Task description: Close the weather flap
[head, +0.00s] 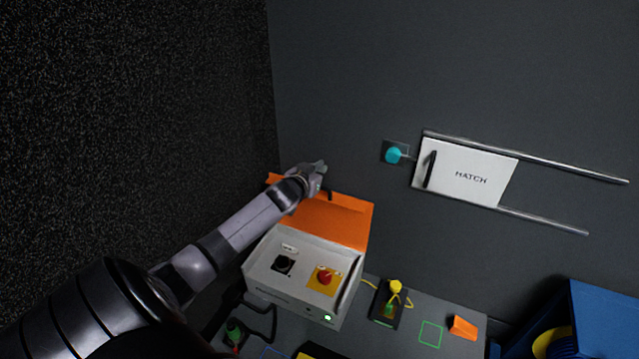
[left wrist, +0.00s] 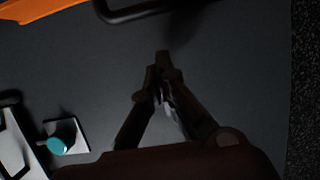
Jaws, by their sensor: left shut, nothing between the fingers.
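The orange weather flap (head: 335,218) stands raised at the back of a white box (head: 266,292), so the box is open. Inside the box are a black knob (head: 284,264) and a red button on a yellow plate (head: 325,278). My left gripper (head: 322,168) is at the flap's upper edge, near its left part, and is shut and empty; I cannot tell whether it touches the flap. In the left wrist view the gripper (left wrist: 163,58) shows dark and closed, with an orange edge of the flap (left wrist: 40,8) at the top left. My right gripper is not in view.
A white sliding panel marked HATCH (head: 470,176) sits between two rails on the wall, beside a teal knob (head: 393,155). On the bench are a yellow-topped connector (head: 396,287), an orange block (head: 463,327) and a green outlined square (head: 430,334). A blue case (head: 605,315) stands at right.

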